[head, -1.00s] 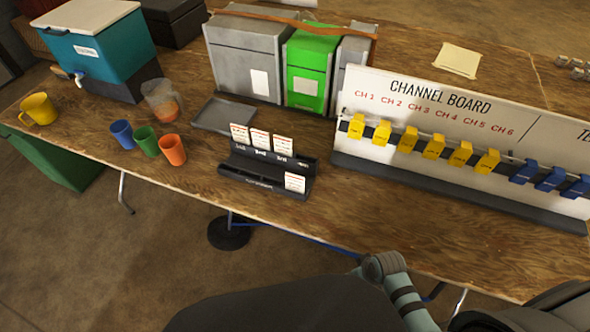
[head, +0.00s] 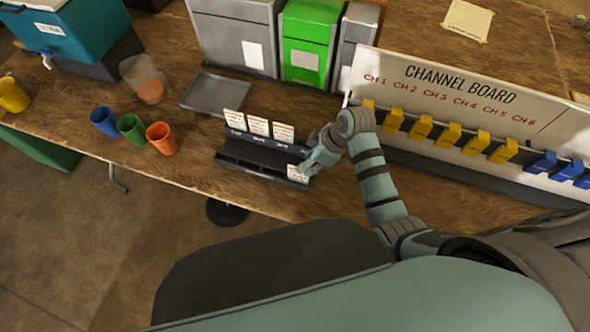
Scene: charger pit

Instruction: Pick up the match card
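A black card rack (head: 250,162) stands near the table's front edge. Three white cards (head: 258,126) with red top edges stand in its back row. A single white card (head: 297,175), which may be the match card, stands at the right end of the front row. My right gripper (head: 305,170) is at this front card, overlapping its upper part in the head view. Its fingers are too small and partly hidden to tell whether they are closed on the card. My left gripper is not in view.
The channel board (head: 455,95) with yellow and blue tags stands right of the rack, close behind my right arm. Blue, green and orange cups (head: 161,138) stand to the left. A grey tray (head: 214,93) lies behind the rack, before grey and green bins (head: 307,45).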

